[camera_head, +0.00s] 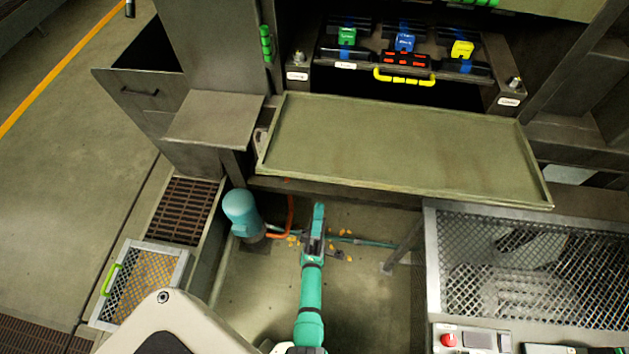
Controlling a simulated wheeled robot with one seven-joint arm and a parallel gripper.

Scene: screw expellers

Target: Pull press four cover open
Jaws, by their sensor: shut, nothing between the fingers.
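My gripper (318,210) is at the end of my teal arm, low in the middle of the view. It is shut and empty, over the floor in front of the machine. A wide olive panel (400,150) with a raised rim sticks out of the machine beyond my gripper. Above it is a drawer-like unit with a yellow handle (404,77) and several coloured blocks. A mesh cover (535,262) in a grey frame lies at the right, apart from my gripper. The labels are too small to read, so I cannot tell which part is the press four cover.
A teal motor-like cylinder (241,212) and an orange pipe (290,217) stand left of my gripper. A small mesh panel (138,284) with a green handle is at the lower left. A red button (449,340) is at the lower right. Small yellow bits lie on the floor.

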